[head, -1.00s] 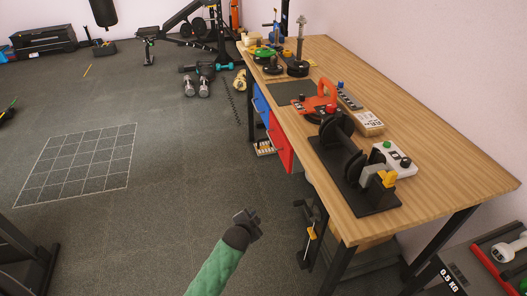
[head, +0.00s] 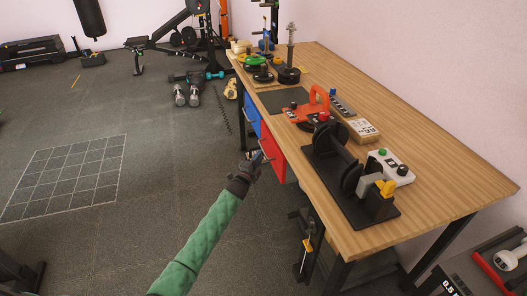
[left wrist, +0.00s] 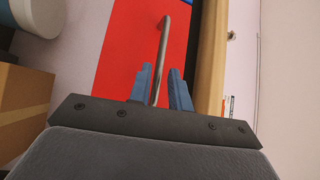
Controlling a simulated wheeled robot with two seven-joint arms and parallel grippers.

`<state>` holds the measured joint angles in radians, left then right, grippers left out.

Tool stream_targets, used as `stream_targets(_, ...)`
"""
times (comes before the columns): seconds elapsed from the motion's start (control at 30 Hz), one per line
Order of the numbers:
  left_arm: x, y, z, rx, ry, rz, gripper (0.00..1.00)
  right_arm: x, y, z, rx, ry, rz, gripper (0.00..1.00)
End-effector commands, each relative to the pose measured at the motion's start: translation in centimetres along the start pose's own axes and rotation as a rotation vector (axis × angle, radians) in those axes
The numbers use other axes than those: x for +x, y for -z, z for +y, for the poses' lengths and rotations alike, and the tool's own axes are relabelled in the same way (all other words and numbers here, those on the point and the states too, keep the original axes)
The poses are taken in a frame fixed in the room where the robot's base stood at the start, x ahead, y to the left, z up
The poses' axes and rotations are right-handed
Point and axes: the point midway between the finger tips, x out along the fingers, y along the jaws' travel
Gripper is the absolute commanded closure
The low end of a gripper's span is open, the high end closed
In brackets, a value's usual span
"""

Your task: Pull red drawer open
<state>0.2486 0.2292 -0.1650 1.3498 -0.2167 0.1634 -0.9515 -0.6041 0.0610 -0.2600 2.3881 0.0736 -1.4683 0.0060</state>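My left gripper (head: 258,158) is at the front of the red drawer. In the left wrist view its two blue fingers (left wrist: 161,80) are apart, one on each side of the handle's lower part, with visible gaps. Whether the drawer is fully shut is unclear. My right gripper is not in view.
The blue drawer (head: 252,118) sits beyond the red one. The workbench (head: 420,165) carries a black weight stand (head: 350,175), a red tool (head: 310,110) and a control box. Open grey floor lies left of the bench.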

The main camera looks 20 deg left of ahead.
Motion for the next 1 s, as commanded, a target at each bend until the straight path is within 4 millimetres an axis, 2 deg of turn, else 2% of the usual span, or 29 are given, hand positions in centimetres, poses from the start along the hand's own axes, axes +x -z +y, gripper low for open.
stream_targets(0.1, 1.8, 0.1, -0.2, -0.002, 0.0, 0.0, 0.8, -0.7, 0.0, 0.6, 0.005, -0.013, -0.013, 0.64)
stream_targets(0.3, 3.9, 0.1, -0.1, -0.003, 0.0, -0.001, 0.8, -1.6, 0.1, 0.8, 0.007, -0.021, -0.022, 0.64)
stream_targets(0.5, 4.8, 0.1, 0.0, -0.003, -0.001, 0.0, 0.8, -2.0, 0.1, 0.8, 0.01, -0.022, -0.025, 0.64)
stream_targets(0.77, 4.9, 0.0, 0.0, -0.003, -0.001, 0.0, 0.8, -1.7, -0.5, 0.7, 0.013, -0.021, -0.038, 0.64)
stream_targets(0.8, 4.9, 0.0, 0.0, -0.003, -0.001, 0.0, 0.82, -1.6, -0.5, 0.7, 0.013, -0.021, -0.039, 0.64)
stream_targets(0.9, 4.9, 0.0, 0.0, -0.003, -0.001, -0.001, 1.0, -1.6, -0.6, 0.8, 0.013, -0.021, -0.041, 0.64)
stream_targets(1.0, 4.9, 0.0, 0.1, -0.003, -0.001, -0.001, 1.0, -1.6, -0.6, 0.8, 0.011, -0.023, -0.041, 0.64)
